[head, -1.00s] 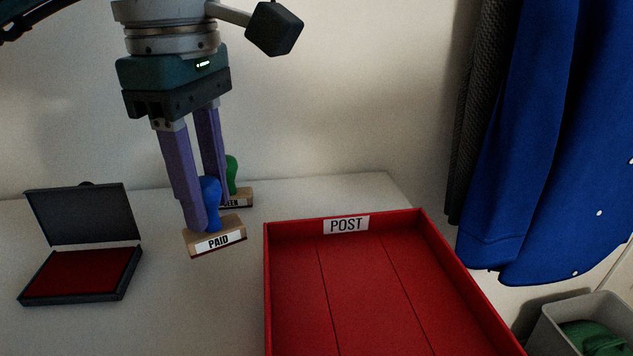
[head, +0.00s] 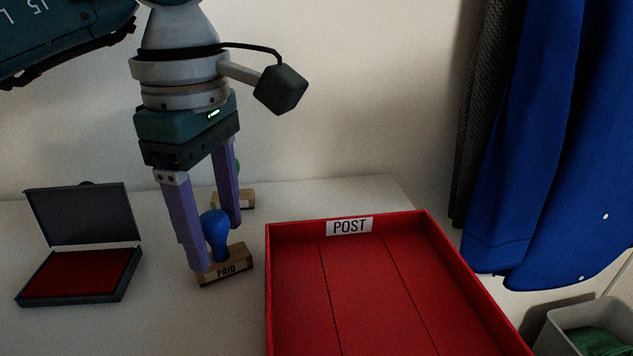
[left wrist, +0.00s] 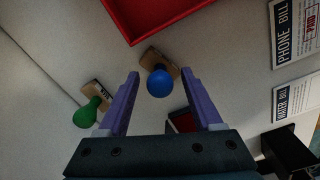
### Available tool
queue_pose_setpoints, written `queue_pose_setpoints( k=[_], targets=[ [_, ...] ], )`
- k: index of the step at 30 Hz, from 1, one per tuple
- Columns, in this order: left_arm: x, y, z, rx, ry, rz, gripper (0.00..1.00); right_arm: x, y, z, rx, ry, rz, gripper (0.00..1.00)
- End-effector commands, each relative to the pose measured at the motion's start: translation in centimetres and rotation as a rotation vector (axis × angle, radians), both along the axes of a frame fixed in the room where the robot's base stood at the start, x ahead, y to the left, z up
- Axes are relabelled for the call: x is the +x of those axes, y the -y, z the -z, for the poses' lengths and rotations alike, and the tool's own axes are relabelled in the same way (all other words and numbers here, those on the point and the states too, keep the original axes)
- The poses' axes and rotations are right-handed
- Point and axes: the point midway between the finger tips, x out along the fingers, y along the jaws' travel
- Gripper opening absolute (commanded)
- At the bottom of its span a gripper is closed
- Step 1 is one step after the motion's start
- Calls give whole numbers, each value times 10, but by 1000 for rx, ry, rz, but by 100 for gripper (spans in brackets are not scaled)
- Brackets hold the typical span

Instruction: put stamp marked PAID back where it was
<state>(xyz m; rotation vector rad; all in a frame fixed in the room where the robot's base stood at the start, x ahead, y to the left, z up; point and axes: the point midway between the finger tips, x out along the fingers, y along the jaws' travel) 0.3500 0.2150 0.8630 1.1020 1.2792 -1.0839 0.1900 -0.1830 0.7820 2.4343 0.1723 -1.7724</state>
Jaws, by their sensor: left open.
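The stamp marked PAID (head: 227,268) has a blue knob and a wooden base, and stands upright on the white table left of the red tray. Its blue knob shows in the left wrist view (left wrist: 160,83). My left gripper (head: 218,247) is open, pointing down, with its purple fingers on either side of the stamp. In the left wrist view a gap shows between the knob and each finger. A green-knobbed stamp (head: 241,199) stands behind, partly hidden by a finger; it also shows in the left wrist view (left wrist: 89,112). My right gripper is not in view.
A red tray labelled POST (head: 288,232) lies to the right, empty where visible. An open ink pad (head: 82,272) sits at left. Phone and water bills (left wrist: 285,35) lie at the right of the left wrist view. A blue cloth (head: 540,150) hangs at right above a grey bin (head: 545,340).

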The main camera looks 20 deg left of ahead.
Motion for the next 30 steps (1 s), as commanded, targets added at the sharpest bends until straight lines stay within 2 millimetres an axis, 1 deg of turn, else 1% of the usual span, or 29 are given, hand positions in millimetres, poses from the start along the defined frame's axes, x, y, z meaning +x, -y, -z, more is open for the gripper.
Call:
queue_pose_setpoints(
  k=[5, 8, 11, 18, 21, 25, 30],
  targets=[
    [0, 0, -2, 0, 0, 0, 67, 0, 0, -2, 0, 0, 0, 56],
    [1, 0, -10, -1, 2, 0, 67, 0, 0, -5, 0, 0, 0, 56],
    [1, 0, -28, 0, 6, 0, 67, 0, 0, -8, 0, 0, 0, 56],
    [1, 0, -83, 0, 6, 0, 67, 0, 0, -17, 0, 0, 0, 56],
    [1, 0, -103, 0, 5, 0, 67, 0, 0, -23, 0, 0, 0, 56],
    [0, 1, -118, 0, 3, -1, 67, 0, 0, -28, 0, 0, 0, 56],
    [-1, 1, -124, -1, -1, -1, 67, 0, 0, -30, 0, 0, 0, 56]
  ],
)
